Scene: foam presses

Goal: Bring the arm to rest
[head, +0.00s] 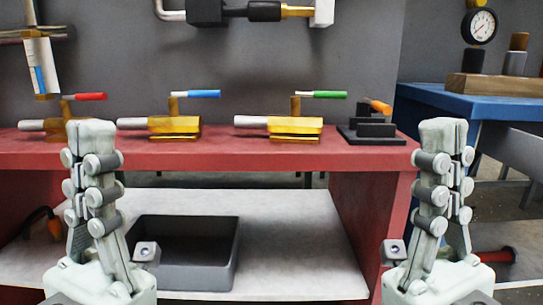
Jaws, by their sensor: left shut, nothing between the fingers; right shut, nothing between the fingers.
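My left gripper (92,135) stands upright at the left of the head view, its fingers together and nothing between them. It is in front of the red bench (225,154) and hides part of it. My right gripper (444,135) stands upright at the right, also shut and empty, in front of the bench's right end. Both grippers appear clear of the things on the bench, though their exact distance from its edge is hard to tell. The arm links behind the grippers are mostly out of view.
On the bench are brass valves with red (84,97), blue (197,94) and green (317,94) handles, and a black block with an orange handle (379,106). A dark bin (190,278) sits on the lower shelf (290,240). A blue table (440,98) with a gauge (480,27) stands right.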

